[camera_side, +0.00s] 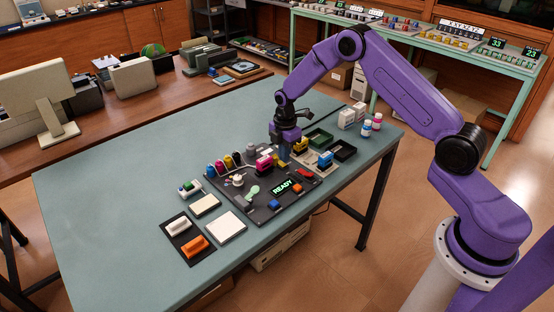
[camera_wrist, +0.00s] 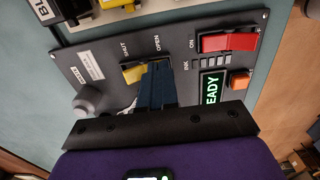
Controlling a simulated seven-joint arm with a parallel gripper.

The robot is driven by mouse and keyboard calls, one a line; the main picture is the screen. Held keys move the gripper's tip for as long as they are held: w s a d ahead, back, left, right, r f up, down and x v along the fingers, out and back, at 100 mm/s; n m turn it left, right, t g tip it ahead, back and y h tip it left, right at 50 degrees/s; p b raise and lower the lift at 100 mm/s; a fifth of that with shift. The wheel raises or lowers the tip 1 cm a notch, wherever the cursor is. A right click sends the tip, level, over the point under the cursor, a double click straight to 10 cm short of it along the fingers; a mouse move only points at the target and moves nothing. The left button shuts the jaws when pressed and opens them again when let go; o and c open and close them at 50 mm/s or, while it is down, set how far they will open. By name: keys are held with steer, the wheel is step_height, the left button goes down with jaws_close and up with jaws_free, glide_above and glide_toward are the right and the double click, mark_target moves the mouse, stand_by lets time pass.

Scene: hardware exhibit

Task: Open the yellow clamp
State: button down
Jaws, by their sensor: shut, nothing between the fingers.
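The yellow clamp (camera_wrist: 132,74) shows in the wrist view as a small yellow piece on a dark panel, below the printed words SHUT and OPEN. It lies on the SHUT side. My gripper (camera_wrist: 155,68) has its dark fingers closed together just right of the yellow piece, below the word OPEN. I cannot tell whether they touch it. The fingers may hide part of the clamp. In the side view my gripper (camera_side: 284,155) is low over the back of the panel; the clamp is not clearly distinguishable there.
The dark panel (camera_wrist: 90,55) also carries a red switch (camera_wrist: 228,42), a green READY display (camera_wrist: 212,88), an orange button (camera_wrist: 240,80) and a grey knob (camera_wrist: 88,103). Dark trays (camera_side: 343,150) stand to the right. The table's left part (camera_side: 100,185) is clear.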

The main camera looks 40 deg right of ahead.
step_height(320, 180, up, 6)
steer(key=shift+r, duration=0.2)
stand_by(0.5)
steer(key=s+a+r+m, duration=0.1)
steer(key=s+a+r, duration=0.5)
steer(key=s, duration=0.3)
steer(key=s+a+r+m, duration=0.1)
steer(key=s+a+r, duration=0.4)
steer(key=s+a, duration=0.25)
steer(key=s+d+r+m, duration=0.1)
steer(key=s+d, duration=0.1)
steer(key=s, duration=1)
steer(key=s+d+r+m, duration=0.2)
steer(key=s, duration=1)
steer(key=shift+d+r, duration=0.2)
steer(key=shift+d, duration=0.2)
